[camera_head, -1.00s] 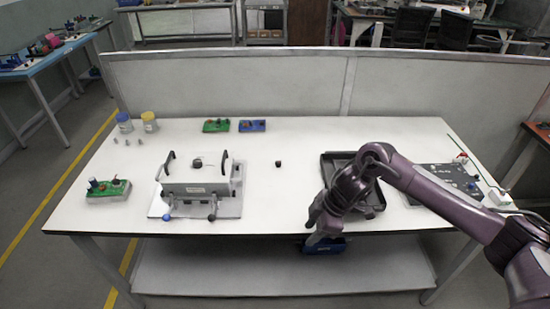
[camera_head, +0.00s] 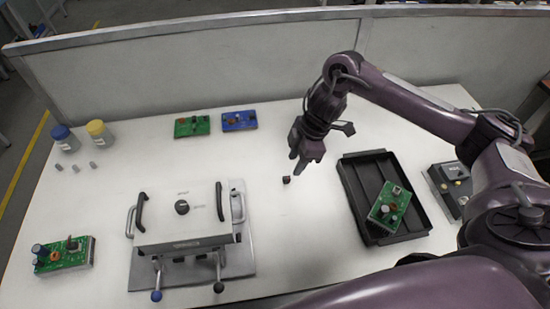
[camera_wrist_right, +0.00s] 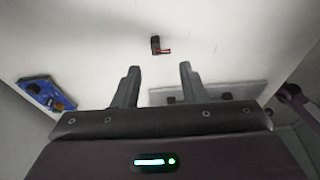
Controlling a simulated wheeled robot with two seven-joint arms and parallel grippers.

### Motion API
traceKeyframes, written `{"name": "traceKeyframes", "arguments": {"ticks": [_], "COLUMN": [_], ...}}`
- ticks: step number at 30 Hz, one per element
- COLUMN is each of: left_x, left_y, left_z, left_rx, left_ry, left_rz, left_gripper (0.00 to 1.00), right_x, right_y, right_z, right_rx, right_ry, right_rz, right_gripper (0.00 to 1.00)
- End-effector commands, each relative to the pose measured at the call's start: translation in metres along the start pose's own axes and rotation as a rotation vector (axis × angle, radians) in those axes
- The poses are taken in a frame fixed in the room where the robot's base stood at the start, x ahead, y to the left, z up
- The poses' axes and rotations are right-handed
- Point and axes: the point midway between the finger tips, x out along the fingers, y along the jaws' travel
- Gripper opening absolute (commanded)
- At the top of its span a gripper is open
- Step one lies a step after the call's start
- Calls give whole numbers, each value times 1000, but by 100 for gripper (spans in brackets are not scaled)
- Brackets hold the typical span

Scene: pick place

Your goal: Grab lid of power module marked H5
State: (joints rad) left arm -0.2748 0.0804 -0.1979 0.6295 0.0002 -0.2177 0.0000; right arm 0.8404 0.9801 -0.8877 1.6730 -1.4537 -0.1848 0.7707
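A small dark piece with a bit of red (camera_head: 287,179) lies on the white table, between the grey fixture and the black tray; its marking is too small to read. It also shows beyond the fingertips in the right wrist view (camera_wrist_right: 156,46). I cannot read H5 on anything. My right gripper (camera_head: 298,165) is just above and beside the small piece in the head view. Its two fingers (camera_wrist_right: 159,70) are apart with nothing between them. My left gripper is not in view.
A grey fixture (camera_head: 183,240) with black handles stands left of centre. A black tray (camera_head: 355,180) holds a green board (camera_head: 390,206). Green (camera_head: 192,125) and blue (camera_head: 239,120) boards lie at the back, another green board (camera_head: 64,256) front left. Lidded jars (camera_head: 99,134) stand back left.

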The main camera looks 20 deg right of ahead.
Motion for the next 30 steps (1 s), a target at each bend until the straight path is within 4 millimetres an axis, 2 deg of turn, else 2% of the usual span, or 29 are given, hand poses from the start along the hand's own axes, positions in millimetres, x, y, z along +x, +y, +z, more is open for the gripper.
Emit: {"name": "traceKeyframes", "arguments": {"ticks": [1,3,8,14,19,23,28,30], "left_x": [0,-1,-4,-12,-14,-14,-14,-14], "left_y": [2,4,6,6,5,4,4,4], "left_z": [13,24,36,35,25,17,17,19], "left_rx": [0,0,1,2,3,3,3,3], "left_ry": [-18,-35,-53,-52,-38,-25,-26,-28], "left_rz": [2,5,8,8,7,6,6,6], "left_gripper": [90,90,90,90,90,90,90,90], "right_x": [1,5,23,48,72,78,78,78], "right_y": [0,-1,0,3,4,4,4,4], "right_z": [0,0,0,1,2,2,2,2], "right_rx": [0,1,0,3,1,1,1,1], "right_ry": [0,-1,1,0,0,0,0,0], "right_rz": [-1,-3,-3,-3,-3,0,0,0], "right_gripper": [38,38,38,38,38,38,38,32]}}
